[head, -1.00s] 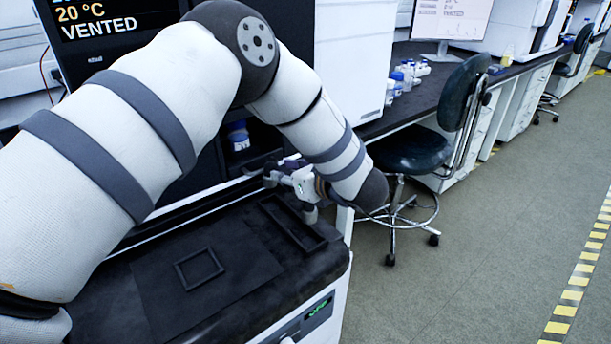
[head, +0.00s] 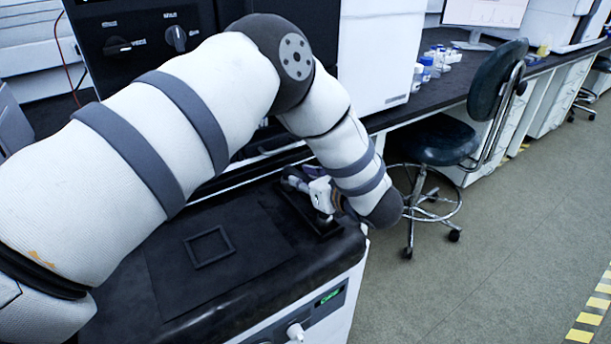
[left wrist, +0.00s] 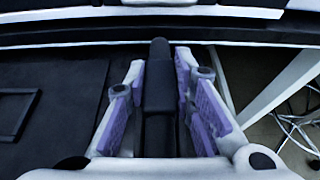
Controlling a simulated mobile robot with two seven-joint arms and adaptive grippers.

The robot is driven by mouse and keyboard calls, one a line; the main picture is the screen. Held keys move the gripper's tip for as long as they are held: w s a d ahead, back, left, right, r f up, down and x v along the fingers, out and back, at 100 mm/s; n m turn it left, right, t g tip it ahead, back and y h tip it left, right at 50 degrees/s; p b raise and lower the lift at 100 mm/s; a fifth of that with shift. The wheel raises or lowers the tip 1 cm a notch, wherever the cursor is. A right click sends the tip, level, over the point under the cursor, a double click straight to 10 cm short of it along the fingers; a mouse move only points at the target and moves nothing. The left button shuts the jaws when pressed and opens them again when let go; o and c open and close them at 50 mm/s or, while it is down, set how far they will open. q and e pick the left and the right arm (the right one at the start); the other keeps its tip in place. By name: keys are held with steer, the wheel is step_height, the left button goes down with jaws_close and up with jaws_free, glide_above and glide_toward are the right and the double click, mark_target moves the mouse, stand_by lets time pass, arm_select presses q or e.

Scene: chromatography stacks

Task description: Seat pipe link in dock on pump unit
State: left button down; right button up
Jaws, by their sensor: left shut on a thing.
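My left gripper (head: 318,192) is low over the right side of the pump unit's black top (head: 255,290). In the left wrist view, its purple-padded fingers (left wrist: 160,80) are shut on a dark pipe link (left wrist: 157,95) running lengthwise between them. A long, narrow black frame, seemingly the dock (head: 326,233), lies right under the gripper at the top's right edge. The gripper and forearm partly cover it. I cannot tell whether the link touches the dock or sits inside it. My right gripper is not in view.
A small square black frame (head: 209,247) lies on a dark mat left of the gripper. A dark instrument with knobs (head: 150,42) stands behind. A chair (head: 450,140) and a bench with bottles (head: 428,65) are to the right. The floor there is open.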

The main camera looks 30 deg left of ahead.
arm_select(q)
steer(key=shift+f, duration=0.35)
stand_by(0.3)
steer(key=c, duration=1.3)
jaws_free()
steer(key=v, duration=1.2)
